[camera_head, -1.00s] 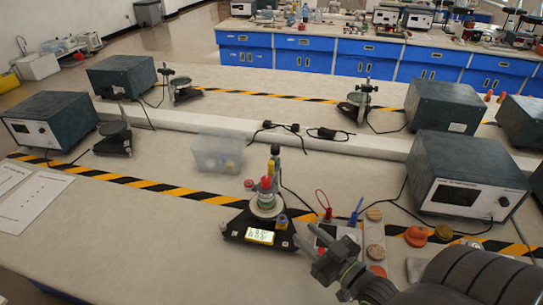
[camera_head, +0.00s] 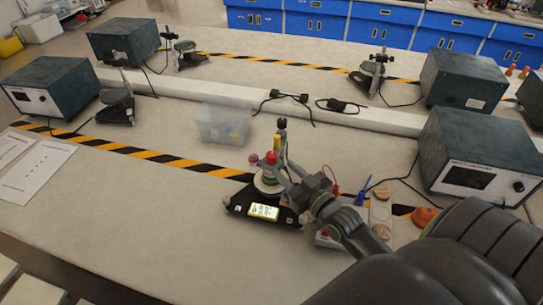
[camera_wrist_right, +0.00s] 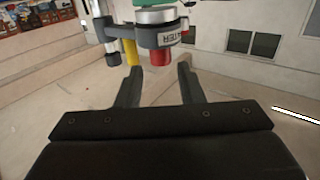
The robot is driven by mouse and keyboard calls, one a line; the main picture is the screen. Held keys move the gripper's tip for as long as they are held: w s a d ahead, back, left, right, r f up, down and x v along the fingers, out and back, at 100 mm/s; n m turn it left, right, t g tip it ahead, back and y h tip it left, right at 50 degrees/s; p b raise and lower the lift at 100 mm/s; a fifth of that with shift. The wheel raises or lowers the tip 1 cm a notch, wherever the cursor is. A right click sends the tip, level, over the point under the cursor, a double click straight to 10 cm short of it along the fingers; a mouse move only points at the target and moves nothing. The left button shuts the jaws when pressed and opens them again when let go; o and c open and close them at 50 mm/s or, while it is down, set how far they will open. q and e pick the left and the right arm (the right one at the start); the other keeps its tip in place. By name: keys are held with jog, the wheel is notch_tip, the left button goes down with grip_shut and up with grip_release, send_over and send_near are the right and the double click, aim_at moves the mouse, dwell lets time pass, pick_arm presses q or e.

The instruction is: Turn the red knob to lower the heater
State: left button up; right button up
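A small apparatus on a black base (camera_head: 236,207) with a lit display (camera_head: 263,211) stands on the near bench. Near its top is a red knob (camera_head: 271,157). In the right wrist view the red knob (camera_wrist_right: 161,57) sits beside a yellow post (camera_wrist_right: 131,52) and a black-tipped post (camera_wrist_right: 112,58), under a ring with partly readable lettering "ATER". My right gripper (camera_head: 284,176) comes in from the right, close to the knob. In the wrist view the right gripper (camera_wrist_right: 158,82) has its fingers apart, with the knob just beyond the gap between the tips. My left gripper is out of view.
A clear plastic box (camera_head: 222,124) stands behind the apparatus to the left. Red and blue leads (camera_head: 362,190) and a strip with round discs (camera_head: 381,212) lie to the right, by a grey power unit (camera_head: 476,160).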

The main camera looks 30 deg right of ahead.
aim_at(275, 160)
jog(key=w, duration=0.7)
jog(key=shift+w+a, duration=0.1)
jog(key=shift+a, duration=0.15)
jog(key=c, duration=0.7)
